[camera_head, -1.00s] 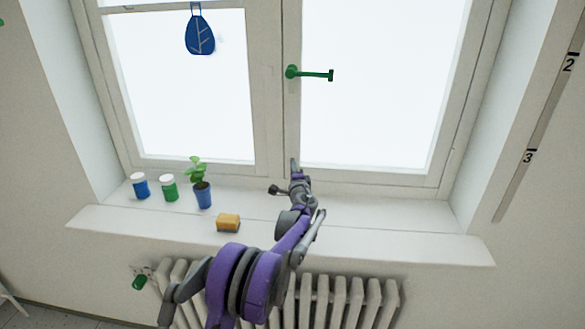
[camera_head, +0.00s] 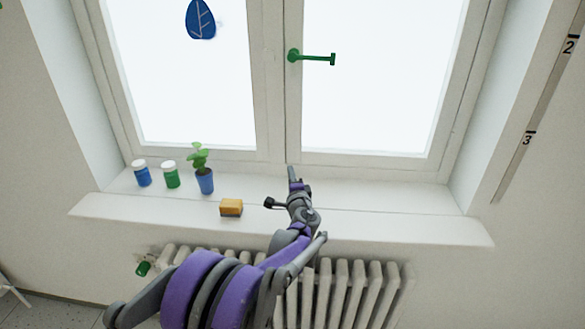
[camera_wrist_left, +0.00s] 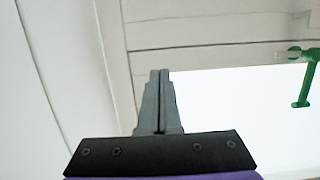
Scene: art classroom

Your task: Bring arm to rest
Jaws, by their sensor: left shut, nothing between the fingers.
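My left arm comes in from the bottom left in the head view. Its left gripper (camera_head: 292,172) is in front of the window's middle, just over the sill, with its fingers pointing up toward the frame. In the left wrist view the two gripper fingers (camera_wrist_left: 159,100) are together with nothing between them. The gripper looks apart from the green window handle (camera_head: 312,57), which is above it; the handle also shows at the right of the left wrist view (camera_wrist_left: 304,75). My right gripper is in neither view.
A yellow sponge (camera_head: 231,207) lies left of the gripper. A radiator (camera_head: 340,290) is below. The sill's right part is clear.

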